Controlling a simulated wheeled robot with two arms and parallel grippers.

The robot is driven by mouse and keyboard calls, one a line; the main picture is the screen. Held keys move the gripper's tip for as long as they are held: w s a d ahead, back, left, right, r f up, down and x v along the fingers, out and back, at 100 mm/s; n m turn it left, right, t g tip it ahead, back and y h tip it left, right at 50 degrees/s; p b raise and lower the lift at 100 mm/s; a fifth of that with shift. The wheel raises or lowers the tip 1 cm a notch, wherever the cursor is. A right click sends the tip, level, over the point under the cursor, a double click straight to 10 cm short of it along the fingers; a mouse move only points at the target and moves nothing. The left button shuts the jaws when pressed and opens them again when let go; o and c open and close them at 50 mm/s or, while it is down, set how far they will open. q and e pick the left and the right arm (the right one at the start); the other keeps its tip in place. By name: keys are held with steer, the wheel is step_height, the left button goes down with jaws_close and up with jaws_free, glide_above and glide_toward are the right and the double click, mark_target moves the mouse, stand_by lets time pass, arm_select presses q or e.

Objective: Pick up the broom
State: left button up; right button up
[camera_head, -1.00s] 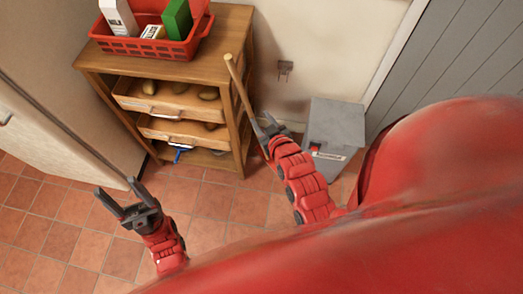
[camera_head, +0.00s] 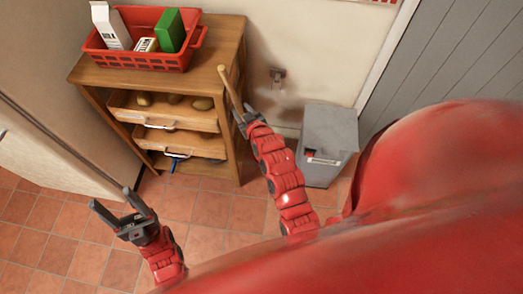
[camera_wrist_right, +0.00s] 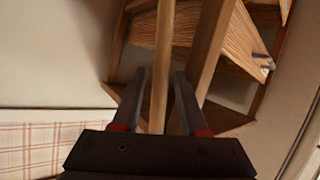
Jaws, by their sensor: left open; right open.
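The broom's wooden handle (camera_head: 230,86) stands tilted beside the right side of the wooden shelf unit; its lower part is hidden behind my right arm. My right gripper (camera_head: 243,112) is at the handle. In the right wrist view the handle (camera_wrist_right: 163,50) runs between the two open fingers (camera_wrist_right: 160,80), which stand on both sides of it with a gap. The broom head is not visible. My left gripper (camera_head: 111,196) is open and empty above the tiled floor at the lower left.
A wooden shelf unit (camera_head: 233,58) with pull-out trays carries a red basket (camera_head: 150,57) with cartons. A grey bin (camera_head: 335,130) stands to the right of my right arm. Tiled floor (camera_head: 205,207) is clear between my arms.

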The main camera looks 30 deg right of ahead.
mark_target(239, 108)
steer(key=x, duration=0.3)
steer(key=shift+w+p, duration=0.15)
steer(key=shift+p, duration=0.25)
steer(key=shift+w+f, duration=0.2)
steer(key=shift+f, duration=0.05)
steer(key=shift+r, duration=0.1)
jaws_close()
